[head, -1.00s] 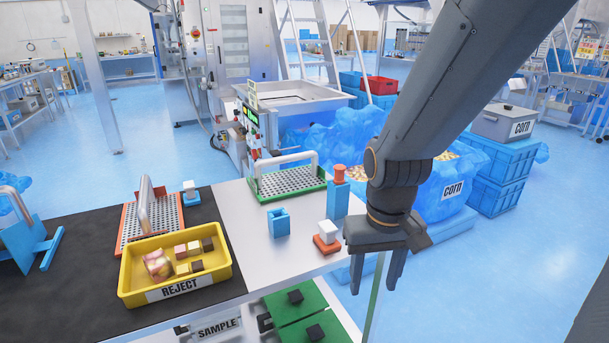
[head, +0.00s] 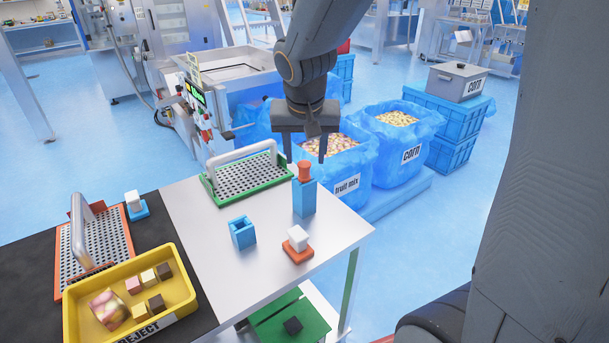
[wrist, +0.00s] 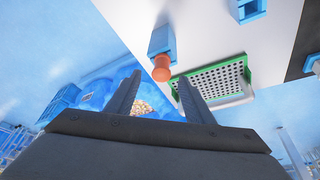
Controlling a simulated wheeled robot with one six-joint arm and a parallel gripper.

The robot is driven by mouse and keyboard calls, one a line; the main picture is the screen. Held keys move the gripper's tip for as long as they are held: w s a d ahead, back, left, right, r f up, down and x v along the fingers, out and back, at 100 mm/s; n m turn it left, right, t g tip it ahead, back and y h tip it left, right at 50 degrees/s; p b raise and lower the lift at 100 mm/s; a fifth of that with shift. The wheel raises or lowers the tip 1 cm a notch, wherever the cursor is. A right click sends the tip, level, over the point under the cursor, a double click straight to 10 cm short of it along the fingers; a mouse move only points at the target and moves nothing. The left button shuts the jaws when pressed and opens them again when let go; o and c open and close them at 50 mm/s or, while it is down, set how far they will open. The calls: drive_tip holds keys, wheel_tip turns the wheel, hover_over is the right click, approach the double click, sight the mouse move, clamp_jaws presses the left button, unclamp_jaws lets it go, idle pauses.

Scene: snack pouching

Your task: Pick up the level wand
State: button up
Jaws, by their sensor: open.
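An orange-red knob (head: 305,172), which I take to be the top of the level wand, sticks up from a tall blue holder (head: 304,198) near the table's right back edge. Any part below the knob is hidden inside the holder. My gripper (head: 305,154) is open and empty, fingers pointing down, just above the knob in the head view. In the wrist view the knob (wrist: 161,74) appears between the two open fingertips (wrist: 160,79), with the blue holder (wrist: 162,42) behind it. I see no grip on it, and the exact gap is unclear.
A green-rimmed perforated tray with a handle (head: 243,180) stands left of the holder. An open blue cup (head: 242,232) and a white block on an orange base (head: 297,244) stand in front. A yellow reject bin (head: 82,299) is at left. Bagged bins (head: 412,130) stand behind.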

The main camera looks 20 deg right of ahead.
sight(304, 163)
drive_tip(key=x, duration=0.3)
drive_tip(key=shift+s+a+f+p, duration=0.1)
drive_tip(key=shift+a+f+p, duration=0.1)
drive_tip(key=shift+p, duration=0.1)
drive_tip(key=shift+w+d+f, duration=0.1)
drive_tip(key=shift+w+f, duration=0.2)
drive_tip(key=shift+f, duration=0.35)
drive_tip(key=c, duration=1.2)
drive_tip(key=shift+o, duration=0.2)
drive_tip(key=shift+r, duration=0.1)
